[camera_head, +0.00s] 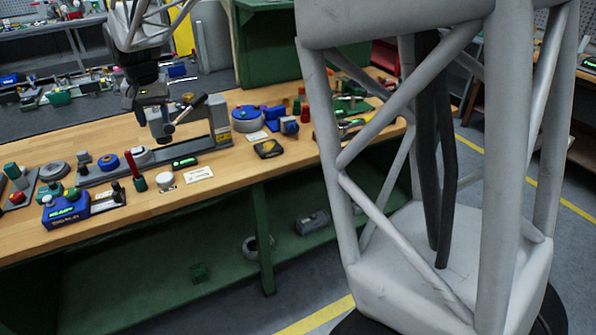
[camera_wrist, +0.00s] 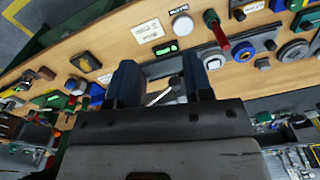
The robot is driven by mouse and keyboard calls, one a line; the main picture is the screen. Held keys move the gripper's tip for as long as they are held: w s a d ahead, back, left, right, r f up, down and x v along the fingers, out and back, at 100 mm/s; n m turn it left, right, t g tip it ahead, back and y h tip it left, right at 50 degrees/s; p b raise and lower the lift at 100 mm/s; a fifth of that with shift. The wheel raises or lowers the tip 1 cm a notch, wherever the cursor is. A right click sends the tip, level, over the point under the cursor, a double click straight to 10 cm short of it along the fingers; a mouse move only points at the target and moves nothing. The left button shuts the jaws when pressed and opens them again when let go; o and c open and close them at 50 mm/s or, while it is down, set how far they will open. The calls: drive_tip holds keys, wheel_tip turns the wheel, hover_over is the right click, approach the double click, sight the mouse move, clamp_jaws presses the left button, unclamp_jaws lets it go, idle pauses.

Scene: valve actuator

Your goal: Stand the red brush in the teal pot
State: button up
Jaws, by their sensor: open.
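The red brush (camera_head: 132,166) is upright with a slight lean, its lower end in the small teal pot (camera_head: 140,184) on the wooden bench. In the wrist view the brush (camera_wrist: 219,33) rises toward the camera from the pot (camera_wrist: 210,17). My gripper (camera_head: 158,128) is above the bench, behind and to the right of the brush. In the wrist view my gripper (camera_wrist: 162,80) has its two dark fingers apart. The brush is outside them, and its end inside the pot is hidden.
A lever with a silver shaft (camera_wrist: 159,96) shows between the fingers in the wrist view. A white round piece (camera_head: 165,180) stands right of the pot. A blue device (camera_head: 66,208) sits front left. Grey valve parts (camera_head: 218,122) are right of my gripper.

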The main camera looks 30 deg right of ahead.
drive_tip(key=s+d+r, duration=0.1)
drive_tip(key=s+d, duration=0.3)
drive_tip(key=s, duration=0.3)
drive_tip(key=s+d+r+n+t, duration=0.1)
drive_tip(key=s+d, duration=0.2)
drive_tip(key=s, duration=0.4)
drive_tip(key=s+d+r, duration=0.1)
drive_tip(key=s+d, duration=0.3)
drive_tip(key=s, duration=0.3)
drive_tip(key=s+d+f, duration=0.2)
drive_tip(key=s+f, duration=0.1)
drive_tip(key=s, duration=0.7)
drive_tip(key=s+d+f+n+t, duration=0.1)
drive_tip(key=s+d+f, duration=0.2)
drive_tip(key=s, duration=0.7)
drive_tip(key=shift+f, duration=0.4)
